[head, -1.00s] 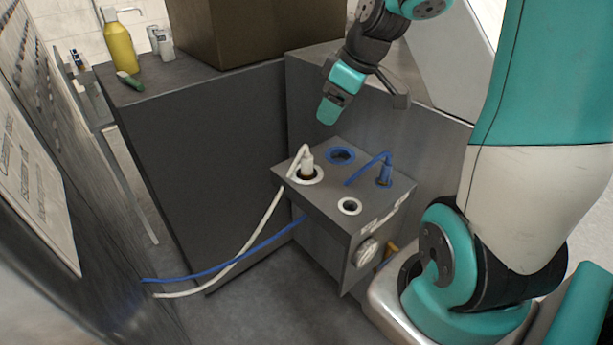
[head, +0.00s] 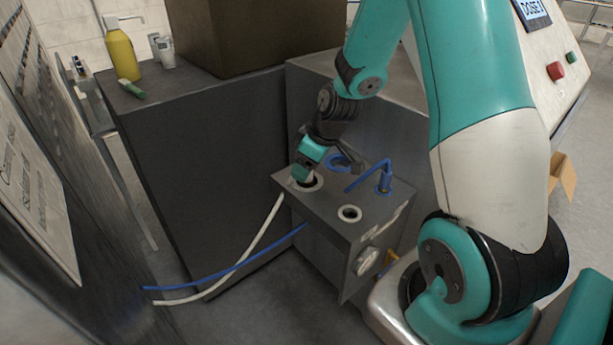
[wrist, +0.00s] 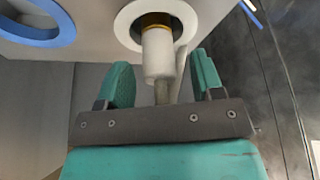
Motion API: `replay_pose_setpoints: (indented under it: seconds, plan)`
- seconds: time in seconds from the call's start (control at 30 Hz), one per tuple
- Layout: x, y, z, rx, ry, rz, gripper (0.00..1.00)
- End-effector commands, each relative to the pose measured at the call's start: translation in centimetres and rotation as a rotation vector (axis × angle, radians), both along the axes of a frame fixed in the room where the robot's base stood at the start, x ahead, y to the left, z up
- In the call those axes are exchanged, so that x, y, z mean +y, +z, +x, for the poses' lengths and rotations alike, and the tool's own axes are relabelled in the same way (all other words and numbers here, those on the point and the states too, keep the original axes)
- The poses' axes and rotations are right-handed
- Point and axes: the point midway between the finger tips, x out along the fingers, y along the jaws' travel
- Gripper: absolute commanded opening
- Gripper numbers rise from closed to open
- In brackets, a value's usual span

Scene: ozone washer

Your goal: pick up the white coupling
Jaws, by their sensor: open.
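The white coupling (wrist: 159,55) stands in the white-ringed hole of the grey box, with a brass band at its end by the hole. In the wrist view it lies between my gripper's (wrist: 162,72) two teal fingers, with a gap visible on each side. My gripper is open. In the head view my gripper (head: 302,172) is down at the white-ringed hole and hides most of the coupling. The white hose (head: 262,226) runs from there down to the left.
The grey box (head: 330,205) also has a blue-ringed hole, a blue coupling (head: 385,180) with its hose, and an empty white-ringed hole (head: 349,213). A dark cabinet stands at left with a yellow bottle (head: 121,52) on top. A blue hose (head: 225,270) crosses below.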

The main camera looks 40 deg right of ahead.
Motion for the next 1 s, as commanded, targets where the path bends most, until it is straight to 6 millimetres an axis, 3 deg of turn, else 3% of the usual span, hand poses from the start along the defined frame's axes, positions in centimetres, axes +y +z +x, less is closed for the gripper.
replay_pose_setpoints:
  seconds: [0.13, 0.37, 0.63, 1.0]
  plan:
    - [0.29, -1.51, 0.51, 0.001, 0.0, 0.0, 0.61]
    - [0.31, -1.68, 0.63, -0.001, -0.001, 0.0, 0.61]
    - [0.31, -1.67, 0.6, -0.001, -0.001, 0.0, 0.04]
    - [0.29, -1.15, 0.64, -0.002, 0.0, 0.0, 0.04]
